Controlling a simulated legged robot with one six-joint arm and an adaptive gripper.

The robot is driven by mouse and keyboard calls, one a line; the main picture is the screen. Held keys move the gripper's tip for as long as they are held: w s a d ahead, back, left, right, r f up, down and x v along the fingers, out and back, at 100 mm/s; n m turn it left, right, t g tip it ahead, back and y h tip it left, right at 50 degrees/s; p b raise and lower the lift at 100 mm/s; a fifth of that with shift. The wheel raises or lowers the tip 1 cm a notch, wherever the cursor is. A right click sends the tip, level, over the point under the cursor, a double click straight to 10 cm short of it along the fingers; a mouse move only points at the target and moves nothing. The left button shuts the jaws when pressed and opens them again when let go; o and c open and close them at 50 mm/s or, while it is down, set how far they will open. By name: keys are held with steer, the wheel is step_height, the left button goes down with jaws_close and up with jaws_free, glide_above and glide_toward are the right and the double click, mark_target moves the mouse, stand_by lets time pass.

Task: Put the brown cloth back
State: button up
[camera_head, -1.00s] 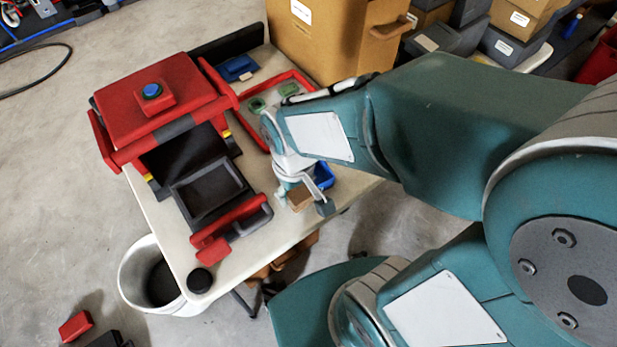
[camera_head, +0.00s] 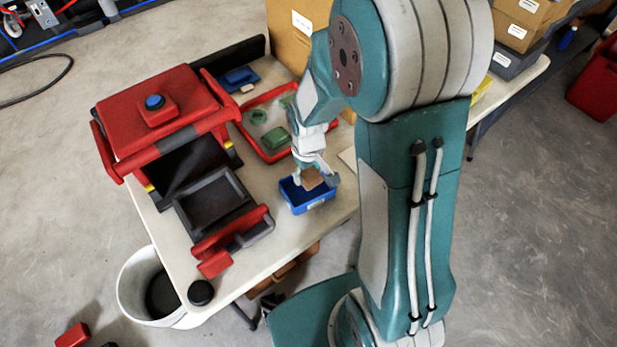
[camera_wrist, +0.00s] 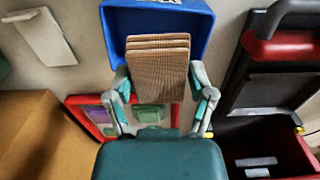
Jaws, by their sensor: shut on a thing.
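The brown cloth (camera_wrist: 158,67) is a folded, ribbed stack held between the two fingers of my gripper (camera_wrist: 162,100) in the wrist view. In the head view the cloth (camera_head: 311,178) shows at the tip of my gripper (camera_head: 316,180), over the small blue bin (camera_head: 306,205). The blue bin (camera_wrist: 203,30) lies just beyond the cloth in the wrist view, and the cloth overlaps its opening. I cannot tell whether the cloth touches the bin. The bin's inside is partly hidden by the cloth and gripper.
A red-rimmed tray (camera_head: 243,129) with green pieces lies behind the bin. A red and black machine (camera_head: 160,105) with an open drawer (camera_head: 210,197) stands to the left. A large cardboard box (camera_head: 285,40) stands at the back. A black round knob (camera_head: 201,292) sits near the table's front edge.

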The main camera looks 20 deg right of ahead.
mark_target(309, 171)
steer(key=shift+w+d+f, duration=0.1)
steer(key=shift+f, duration=0.8)
steer(key=shift+w+d+f, duration=0.1)
steer(key=shift+f, duration=0.8)
steer(key=shift+a+f, duration=0.1)
steer(key=shift+f, duration=0.5)
steer(key=o, duration=1)
steer(key=shift+o, duration=0.2)
steer(key=shift+r, duration=0.1)
step_height(309, 171, up, 12)
steer(key=shift+r, duration=0.2)
steer(key=shift+s+r, duration=0.1)
steer(key=shift+r, duration=0.55)
steer(key=s+r+m+t, duration=0.3)
steer(key=s+r+t, duration=0.2)
steer(key=s+r, duration=0.9)
steer(key=shift+r+m+t, duration=0.3)
steer(key=shift+r, duration=0.35)
